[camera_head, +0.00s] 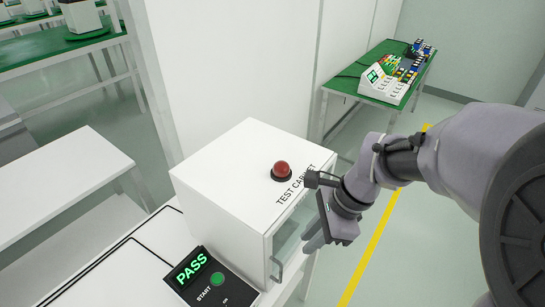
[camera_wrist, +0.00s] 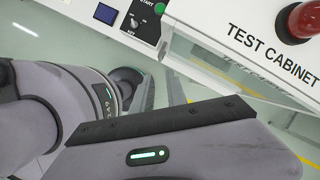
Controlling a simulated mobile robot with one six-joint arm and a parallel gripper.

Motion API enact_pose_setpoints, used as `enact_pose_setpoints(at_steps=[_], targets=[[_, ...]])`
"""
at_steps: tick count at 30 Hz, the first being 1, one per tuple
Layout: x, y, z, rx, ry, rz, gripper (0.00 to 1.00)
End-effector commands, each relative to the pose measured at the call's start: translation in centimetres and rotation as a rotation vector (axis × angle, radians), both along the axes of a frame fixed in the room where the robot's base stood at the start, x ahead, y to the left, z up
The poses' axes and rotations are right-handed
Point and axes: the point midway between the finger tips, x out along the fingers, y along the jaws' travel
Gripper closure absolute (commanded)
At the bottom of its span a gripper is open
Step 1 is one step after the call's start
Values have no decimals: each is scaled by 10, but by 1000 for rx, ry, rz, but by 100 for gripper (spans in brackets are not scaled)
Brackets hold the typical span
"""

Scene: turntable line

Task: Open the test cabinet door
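The white test cabinet (camera_head: 215,190) stands on a bench in the head view, with its label and a red dome (camera_head: 282,170) on top. Its glazed door (camera_head: 289,240) is on the right-facing side and looks shut. A grey handle (camera_head: 278,268) shows at the door's near edge. My gripper (camera_head: 317,238) hangs beside the door, to the right of and above the handle, seemingly apart from it. The wrist view shows the cabinet's label, the red dome (camera_wrist: 303,19) and the glass (camera_wrist: 197,58). The gripper's finger gap is not clear in either view.
A control box (camera_head: 200,277) reading PASS, with a green START button, stands in front of the cabinet. A white bench (camera_head: 60,185) is at left. A green-topped table (camera_head: 345,83) with coloured parts stands behind. The floor right of the cabinet is clear around a yellow line (camera_head: 375,240).

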Motion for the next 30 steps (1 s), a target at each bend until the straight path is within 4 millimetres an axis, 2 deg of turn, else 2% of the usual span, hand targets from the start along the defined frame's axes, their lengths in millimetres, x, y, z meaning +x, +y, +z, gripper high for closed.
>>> enact_pose_setpoints(at_steps=[5,12,19,24,30], targets=[[6,4,-21,27,71,-87,82],[6,29,-87,25,70,-81,82],[8,49,-136,24,68,-81,82],[9,60,-160,24,66,-82,82],[9,65,-170,24,66,-81,82]])
